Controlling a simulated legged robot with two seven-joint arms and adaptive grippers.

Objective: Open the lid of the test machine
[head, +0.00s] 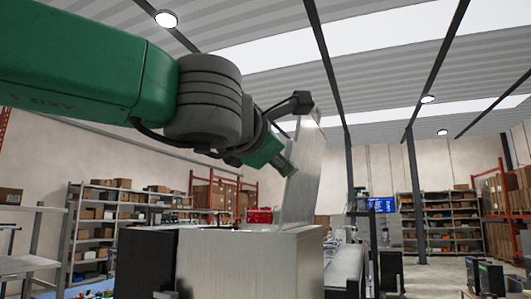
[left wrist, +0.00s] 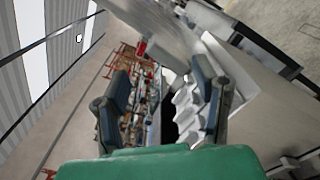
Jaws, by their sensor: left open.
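The test machine (head: 275,258) is a brushed-metal box in the lower middle of the head view. Its lid (head: 303,180) stands raised, nearly upright and leaning slightly right. My left gripper (head: 287,165) is at the left face of the lid; I cannot tell whether it touches. In the left wrist view my left gripper (left wrist: 160,80) shows two fingers spread apart with nothing held between them. The lid (left wrist: 155,25) shows beyond them as a grey panel, and white ridged slots (left wrist: 186,105) show inside the open machine. My right gripper is not in view.
A dark panel (head: 145,263) adjoins the machine's left side. Further machines stand in a row behind at the right. Shelves with boxes (head: 110,205) line the back wall, and another rack (head: 440,222) stands at the right. Open floor (head: 430,275) lies at the right.

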